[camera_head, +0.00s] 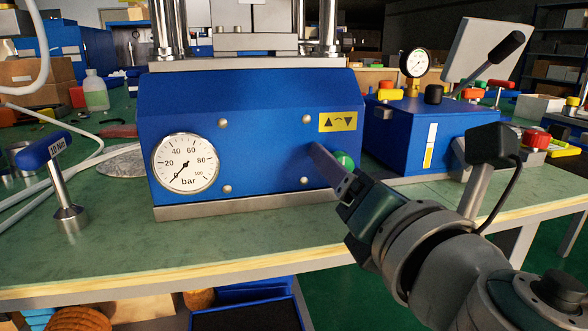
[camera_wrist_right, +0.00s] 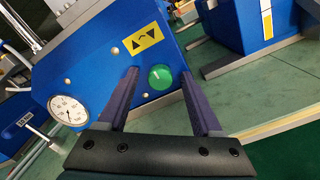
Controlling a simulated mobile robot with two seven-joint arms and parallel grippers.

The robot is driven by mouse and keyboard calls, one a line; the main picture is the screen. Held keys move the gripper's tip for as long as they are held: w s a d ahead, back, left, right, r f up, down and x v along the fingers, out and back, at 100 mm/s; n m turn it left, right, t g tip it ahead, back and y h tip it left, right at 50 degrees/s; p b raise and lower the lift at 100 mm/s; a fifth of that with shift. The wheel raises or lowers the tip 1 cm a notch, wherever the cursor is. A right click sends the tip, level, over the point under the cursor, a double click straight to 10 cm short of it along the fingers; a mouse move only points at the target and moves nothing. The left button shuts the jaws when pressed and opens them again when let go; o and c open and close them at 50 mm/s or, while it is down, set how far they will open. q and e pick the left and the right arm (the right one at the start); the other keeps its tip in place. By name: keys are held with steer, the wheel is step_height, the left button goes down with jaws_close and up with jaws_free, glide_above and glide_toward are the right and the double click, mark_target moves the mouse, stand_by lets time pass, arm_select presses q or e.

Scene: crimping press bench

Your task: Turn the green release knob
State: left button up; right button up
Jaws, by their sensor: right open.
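The green release knob (camera_head: 345,160) sits on the lower right of the blue press front, partly hidden behind my right gripper in the head view. In the right wrist view the round green knob (camera_wrist_right: 160,77) shows whole, with a short pale mark on its face. My right gripper (camera_head: 325,163) reaches in from the right. In the wrist view its two fingers (camera_wrist_right: 160,82) are open, one to each side of the knob, with nothing clearly held between them. I cannot tell whether the fingertips touch the press face. My left gripper is not in view.
A pressure gauge (camera_head: 186,163) reads near 0 on the press front. A yellow arrow label (camera_head: 338,122) is above the knob. A blue-handled torque tool (camera_head: 60,180) stands at left. A blue pump box (camera_head: 420,135) stands at right. The bench's front strip is clear.

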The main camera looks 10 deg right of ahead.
jaws_close()
stand_by(0.4)
stand_by(0.4)
steer(key=m, duration=0.5)
steer(key=shift+b, duration=0.3)
steer(key=m, duration=0.4)
steer(key=shift+m, duration=0.3)
steer(key=m, duration=0.4)
steer(key=shift+r, duration=0.1)
steer(key=shift+m, duration=2.1)
steer(key=shift+p, duration=0.3)
